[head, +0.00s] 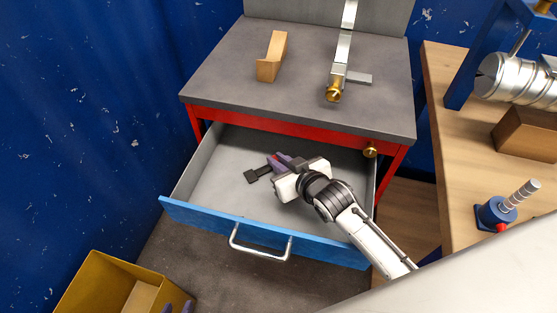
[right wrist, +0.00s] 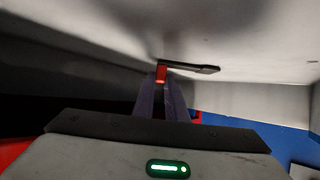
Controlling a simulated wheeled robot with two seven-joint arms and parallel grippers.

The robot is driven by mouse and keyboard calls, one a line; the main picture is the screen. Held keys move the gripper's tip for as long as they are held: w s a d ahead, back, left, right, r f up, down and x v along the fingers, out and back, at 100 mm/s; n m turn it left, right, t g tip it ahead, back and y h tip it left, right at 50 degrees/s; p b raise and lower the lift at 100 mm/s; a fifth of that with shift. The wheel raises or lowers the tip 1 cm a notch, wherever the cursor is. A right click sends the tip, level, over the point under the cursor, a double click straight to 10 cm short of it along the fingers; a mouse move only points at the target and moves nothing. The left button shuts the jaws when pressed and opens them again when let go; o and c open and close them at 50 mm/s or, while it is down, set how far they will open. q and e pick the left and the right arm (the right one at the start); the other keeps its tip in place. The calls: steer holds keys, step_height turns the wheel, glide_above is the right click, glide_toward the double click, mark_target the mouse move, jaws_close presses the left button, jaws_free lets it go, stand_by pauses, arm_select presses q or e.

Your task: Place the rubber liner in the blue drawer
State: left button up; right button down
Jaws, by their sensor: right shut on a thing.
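The blue drawer (head: 205,220) is pulled open under the grey worktop, and its grey inside shows. The rubber liner (head: 254,175) looks like a small dark angled strip over the drawer's floor. My right gripper (head: 277,164) reaches into the drawer and is shut on the liner. In the right wrist view, the liner (right wrist: 195,67) sticks out to the right from between the purple fingertips (right wrist: 161,82), with a red-lit end. I cannot tell whether it touches the drawer floor.
A yellow bin (head: 92,287) stands at the lower left. A wooden block (head: 272,58) and a metal bar with a brass knob (head: 334,92) lie on the worktop (head: 225,65). A wooden bench (head: 460,150) with a silver duct (head: 518,80) is at the right. The drawer's left part is clear.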

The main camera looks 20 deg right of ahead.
steer(key=c, duration=1.8)
jaws_free()
steer(key=shift+f, duration=0.1)
steer(key=shift+s+r, duration=0.25)
steer(key=shift+r, duration=0.1)
steer(key=p+v, duration=0.1)
steer(key=v, duration=0.6)
steer(key=shift+f, duration=0.1)
